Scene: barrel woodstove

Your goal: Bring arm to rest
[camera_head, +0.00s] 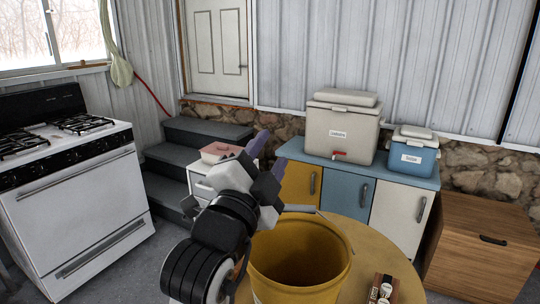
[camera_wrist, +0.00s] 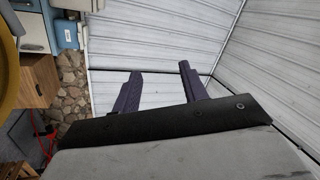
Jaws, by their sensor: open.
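My arm rises from the bottom of the head view, in front of the yellow bucket. My gripper (camera_head: 268,153) is at its upper end, with purple fingers pointing up. In the wrist view my gripper (camera_wrist: 160,70) shows two purple fingers apart, with nothing between them and the pale metal wall (camera_wrist: 160,38) beyond. The yellow bucket (camera_head: 300,265) stands on a round wooden table (camera_head: 370,248), just right of my arm. My arm hides part of the bucket's left side.
A white stove (camera_head: 80,200) stands at left, by dark steps (camera_head: 205,130). A pink-lidded box (camera_head: 220,152) sits behind my gripper. A cabinet (camera_head: 345,205) bears a beige cooler (camera_head: 340,125) and a blue cooler (camera_head: 412,155). A wooden cabinet (camera_head: 480,255) stands at right. Small containers (camera_head: 382,290) sit on the table.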

